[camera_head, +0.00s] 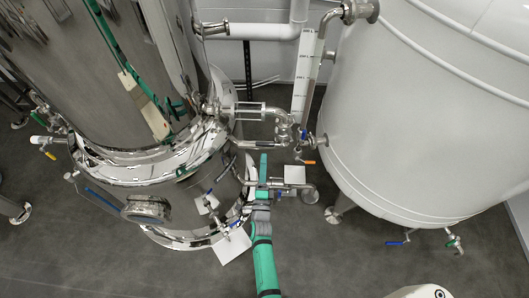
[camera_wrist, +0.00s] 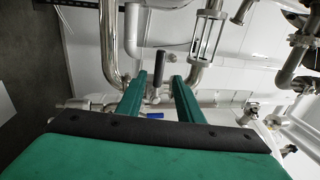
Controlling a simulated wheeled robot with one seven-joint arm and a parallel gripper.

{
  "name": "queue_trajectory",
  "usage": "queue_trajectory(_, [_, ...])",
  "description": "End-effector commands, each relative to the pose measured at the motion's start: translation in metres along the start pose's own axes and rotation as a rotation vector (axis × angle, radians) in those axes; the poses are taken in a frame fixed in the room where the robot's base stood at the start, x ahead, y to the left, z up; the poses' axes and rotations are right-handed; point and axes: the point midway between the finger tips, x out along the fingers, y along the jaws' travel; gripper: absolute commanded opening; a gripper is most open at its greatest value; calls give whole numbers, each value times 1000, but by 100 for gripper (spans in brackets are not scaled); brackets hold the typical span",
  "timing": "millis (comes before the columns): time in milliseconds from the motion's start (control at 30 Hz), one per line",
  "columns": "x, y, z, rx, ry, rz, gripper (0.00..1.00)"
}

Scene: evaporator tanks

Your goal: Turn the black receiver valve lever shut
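The black valve lever (camera_wrist: 159,66) shows in the wrist view, on steel pipework, with its grip upright in the picture. My gripper (camera_wrist: 159,80) has its two green fingers apart, one to the left and one to the right of the lever. No contact with it is visible. How far the fingers reach along the lever cannot be told. In the head view my gripper (camera_head: 263,160) is at the pipework between the steel tank (camera_head: 150,165) and the white tank (camera_head: 430,110). I cannot make out the black lever there; my gripper may hide it.
Steel pipes (camera_head: 260,112) and a sight glass (camera_wrist: 207,35) are close by. An orange lever (camera_head: 306,162) and a blue lever (camera_head: 222,172) flank my gripper. A white tag (camera_head: 295,174) hangs just right of it. The grey floor (camera_head: 350,265) in front is clear.

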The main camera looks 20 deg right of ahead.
Motion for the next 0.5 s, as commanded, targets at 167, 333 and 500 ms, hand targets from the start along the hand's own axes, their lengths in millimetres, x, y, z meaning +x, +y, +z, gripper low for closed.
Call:
queue_trajectory(167, [-19,0,-1,0,1,-1,33])
queue_trajectory(333, [-24,0,0,1,1,-1,33])
queue_trajectory(500, [-24,0,0,0,1,-1,33])
